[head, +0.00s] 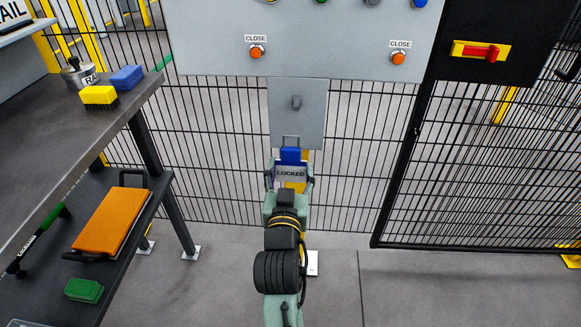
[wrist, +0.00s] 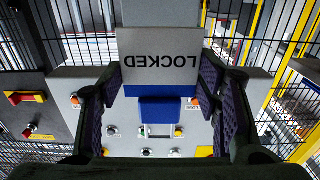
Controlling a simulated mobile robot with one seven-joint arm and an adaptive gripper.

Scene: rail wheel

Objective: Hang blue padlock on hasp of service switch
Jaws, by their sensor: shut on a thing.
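The blue padlock (head: 291,155) is upright in my gripper (head: 290,178), in front of the lower part of a small grey plate (head: 313,112). A grey LOCKED tag (head: 291,173) is between my fingers, below the blue part. In the wrist view, the padlock (wrist: 160,110) and the upside-down tag (wrist: 160,65) are between the two fingers. The hasp is not clearly visible.
The grey control panel (head: 330,45) with orange CLOSE buttons is above. A mesh fence (head: 220,150) stands behind. Floor at right is clear.

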